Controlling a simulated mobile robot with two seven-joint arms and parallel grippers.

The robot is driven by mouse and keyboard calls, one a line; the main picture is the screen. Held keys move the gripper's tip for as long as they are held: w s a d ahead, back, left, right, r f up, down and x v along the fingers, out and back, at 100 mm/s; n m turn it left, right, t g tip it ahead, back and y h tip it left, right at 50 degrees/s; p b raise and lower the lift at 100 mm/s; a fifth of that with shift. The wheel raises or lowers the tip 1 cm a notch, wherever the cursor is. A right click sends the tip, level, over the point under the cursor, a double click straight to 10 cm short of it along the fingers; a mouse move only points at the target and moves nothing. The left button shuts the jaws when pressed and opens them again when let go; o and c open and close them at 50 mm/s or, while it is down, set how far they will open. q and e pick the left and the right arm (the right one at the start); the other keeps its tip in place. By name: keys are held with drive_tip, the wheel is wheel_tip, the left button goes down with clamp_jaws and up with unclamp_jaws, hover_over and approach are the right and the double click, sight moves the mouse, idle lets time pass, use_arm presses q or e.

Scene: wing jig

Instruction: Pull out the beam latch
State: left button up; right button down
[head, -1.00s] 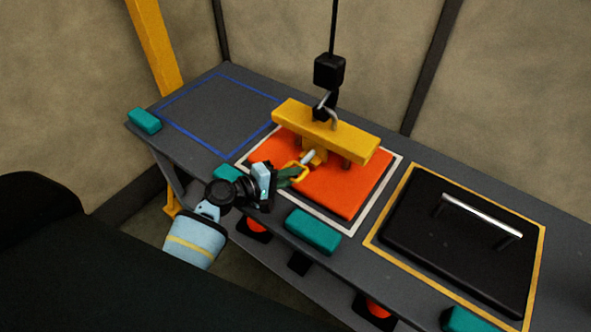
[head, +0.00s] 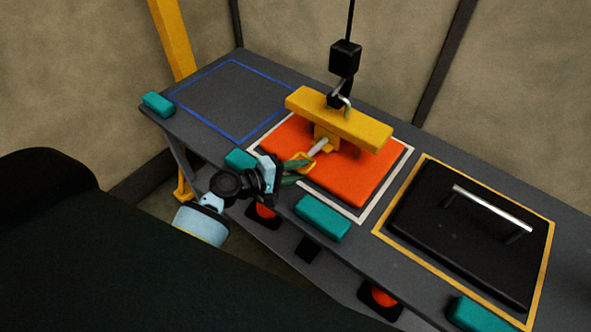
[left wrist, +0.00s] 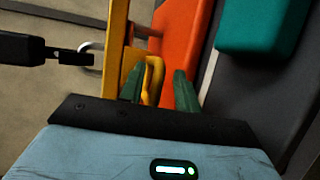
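The beam latch has a yellow loop handle (head: 303,161) and a silver pin (head: 318,147) running into the yellow lifting beam (head: 340,117). The beam stands over the orange panel (head: 357,186). My left gripper (head: 291,172) reaches in from the left, its green fingers at the loop. In the left wrist view the loop (left wrist: 155,75) shows between the two green fingers (left wrist: 160,88), and the left finger overlaps it. A length of pin shows between loop and beam. My right gripper is not in view.
A black hook block (head: 345,58) hangs from a cable above the beam. Teal blocks (head: 322,217) line the table's front edge. A black panel with a silver handle (head: 480,215) lies at right. The blue-outlined area (head: 232,100) at left is empty.

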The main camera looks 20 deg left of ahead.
use_arm(q)
drive_tip(key=v, duration=0.6)
drive_tip(key=shift+s+a, duration=0.2)
drive_tip(key=shift+s, duration=0.15)
drive_tip(key=shift+s+a+r, duration=0.2)
drive_tip(key=shift+s+a, duration=0.1)
drive_tip(key=shift+s, duration=0.1)
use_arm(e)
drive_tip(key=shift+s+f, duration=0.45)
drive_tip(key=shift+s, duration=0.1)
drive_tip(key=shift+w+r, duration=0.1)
